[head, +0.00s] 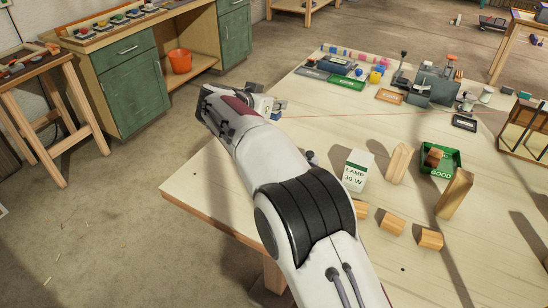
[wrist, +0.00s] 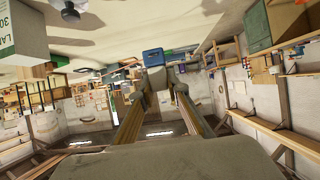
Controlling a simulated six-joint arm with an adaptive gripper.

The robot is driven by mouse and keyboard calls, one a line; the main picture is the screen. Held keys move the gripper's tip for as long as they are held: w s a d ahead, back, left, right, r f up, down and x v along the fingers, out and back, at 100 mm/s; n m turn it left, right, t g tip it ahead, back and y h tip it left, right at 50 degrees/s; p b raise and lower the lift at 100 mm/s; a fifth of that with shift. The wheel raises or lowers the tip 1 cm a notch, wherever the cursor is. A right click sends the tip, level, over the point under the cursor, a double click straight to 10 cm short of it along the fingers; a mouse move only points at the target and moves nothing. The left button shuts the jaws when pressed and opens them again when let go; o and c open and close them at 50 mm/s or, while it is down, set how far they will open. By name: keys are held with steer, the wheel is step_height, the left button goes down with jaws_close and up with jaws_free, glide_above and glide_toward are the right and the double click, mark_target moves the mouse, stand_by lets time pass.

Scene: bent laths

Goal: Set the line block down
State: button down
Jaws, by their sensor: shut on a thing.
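My gripper (head: 262,103) is raised near the table's far left edge in the head view. In the wrist view my gripper (wrist: 158,78) has its two fingers closed in on a small blue block (wrist: 153,57), which looks like the line block. The block sits at the fingertips. In the head view only a bit of blue (head: 277,114) shows beside the gripper, and the arm and gripper hide most of it. The gap between the block and any surface cannot be judged.
The pale table (head: 230,200) is bare at its left. A lamp box (head: 357,170), upright wooden blocks (head: 399,163) and several lying ones stand right of my arm. A green GOOD tray (head: 438,172) holds a brown block. Labelled mats and a grey machine (head: 430,82) are farther back.

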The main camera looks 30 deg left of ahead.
mark_target(272, 119)
steer(key=shift+a+f, duration=0.2)
steer(key=shift+f, duration=2.3)
steer(key=shift+f, duration=0.1)
steer(key=shift+f, duration=3.05)
steer(key=shift+f, duration=0.1)
steer(key=shift+f, duration=1.75)
steer(key=shift+f, duration=0.1)
steer(key=c, duration=2)
jaws_free()
steer(key=shift+o, duration=0.2)
